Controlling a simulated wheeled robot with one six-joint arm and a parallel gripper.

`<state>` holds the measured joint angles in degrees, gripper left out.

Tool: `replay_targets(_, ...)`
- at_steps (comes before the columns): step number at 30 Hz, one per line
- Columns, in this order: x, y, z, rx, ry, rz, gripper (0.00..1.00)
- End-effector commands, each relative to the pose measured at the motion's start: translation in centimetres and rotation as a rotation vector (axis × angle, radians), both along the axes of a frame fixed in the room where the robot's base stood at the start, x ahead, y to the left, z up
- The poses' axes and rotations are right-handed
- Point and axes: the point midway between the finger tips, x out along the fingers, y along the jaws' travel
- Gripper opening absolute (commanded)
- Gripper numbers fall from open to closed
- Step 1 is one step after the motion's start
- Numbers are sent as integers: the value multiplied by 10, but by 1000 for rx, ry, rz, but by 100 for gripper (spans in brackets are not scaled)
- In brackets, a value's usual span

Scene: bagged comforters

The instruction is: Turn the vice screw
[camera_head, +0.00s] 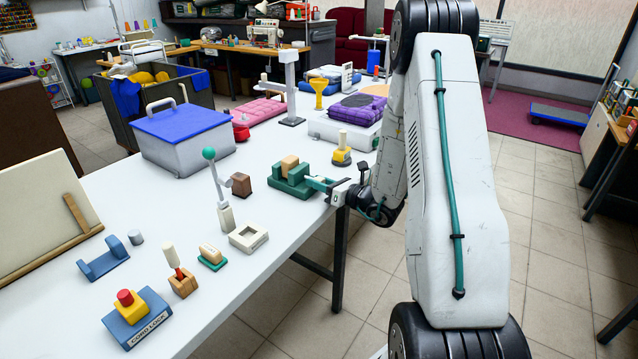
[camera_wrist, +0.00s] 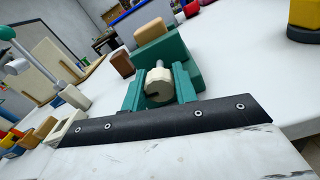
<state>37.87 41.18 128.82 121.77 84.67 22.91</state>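The green vice (camera_head: 291,184) stands near the table's right edge, with a tan wooden block (camera_head: 289,165) in its jaws. It also shows in the wrist view, with the block (camera_wrist: 150,31) on top. The pale round vice screw head (camera_wrist: 158,84), with a dark slot, faces my wrist camera. My gripper (camera_head: 317,183) is at the vice's near right side. In the wrist view its two teal fingers (camera_wrist: 160,88) are spread to either side of the screw head. I cannot tell whether they touch it. In the head view the screw is hidden by the fingers.
A brown block (camera_head: 241,185) and a green-knobbed lever (camera_head: 218,185) stand left of the vice. A yellow-and-grey knob piece (camera_head: 342,155) stands behind it. A white square frame (camera_head: 248,237) lies in front. Bare tabletop lies along the near right edge.

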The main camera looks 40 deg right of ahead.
Motion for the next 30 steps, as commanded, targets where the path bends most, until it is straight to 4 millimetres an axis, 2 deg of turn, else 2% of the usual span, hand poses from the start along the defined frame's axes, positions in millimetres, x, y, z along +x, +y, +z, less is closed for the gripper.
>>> replay_targets(12,0,0,0,-339,-124,0,6)
replay_targets(23,0,0,0,-383,-140,0,6)
replay_targets(24,0,0,0,-383,-140,0,31)
replay_targets(25,0,0,0,-382,-140,0,38)
replay_targets(30,0,0,0,-382,-140,0,38)
